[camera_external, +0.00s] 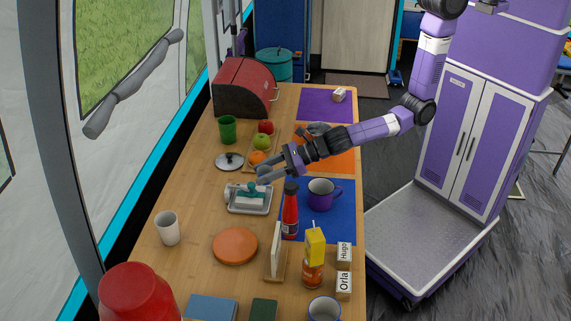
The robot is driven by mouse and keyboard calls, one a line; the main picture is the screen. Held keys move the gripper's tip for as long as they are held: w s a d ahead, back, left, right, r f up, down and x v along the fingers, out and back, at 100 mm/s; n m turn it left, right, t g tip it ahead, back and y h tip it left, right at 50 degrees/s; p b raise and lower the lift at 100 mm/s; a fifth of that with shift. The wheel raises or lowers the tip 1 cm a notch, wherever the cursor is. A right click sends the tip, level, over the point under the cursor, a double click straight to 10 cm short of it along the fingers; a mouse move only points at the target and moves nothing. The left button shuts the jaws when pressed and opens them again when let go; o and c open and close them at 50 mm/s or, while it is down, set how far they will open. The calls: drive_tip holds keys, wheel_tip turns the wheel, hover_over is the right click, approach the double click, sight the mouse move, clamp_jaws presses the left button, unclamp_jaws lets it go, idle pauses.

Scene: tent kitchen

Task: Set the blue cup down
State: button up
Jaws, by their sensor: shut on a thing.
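My gripper (264,176) reaches over the middle of the table, its fingers pointing left and down. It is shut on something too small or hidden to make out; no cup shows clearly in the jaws. A blue-rimmed cup (323,309) with a pale inside stands at the bottom edge, partly cut off by the frame. A purple cup (321,194) stands upright on the blue mat (343,228), right of and below my gripper and apart from it.
An orange fruit (256,158) is close above. A red bottle (290,212) stands below right. A white cup (168,228) and orange disc (235,246) stand at left. Bare wood lies between them.

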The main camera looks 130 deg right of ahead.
drive_tip(key=s+p, duration=0.2)
drive_tip(key=s, duration=0.8)
wheel_tip(320, 180, up, 8)
drive_tip(key=h, duration=0.1)
hover_over(292, 179)
drive_tip(key=shift+m+g, duration=0.3)
drive_tip(key=shift+m, duration=0.1)
wheel_tip(292, 179, down, 15)
drive_tip(key=b, duration=0.3)
drive_tip(key=shift+s+d+f, duration=0.1)
drive_tip(key=shift+d, duration=0.05)
drive_tip(key=shift+f+b, duration=0.7)
drive_tip(key=shift+f, duration=1.35)
drive_tip(key=shift+f, duration=0.2)
drive_tip(key=o, duration=1.3)
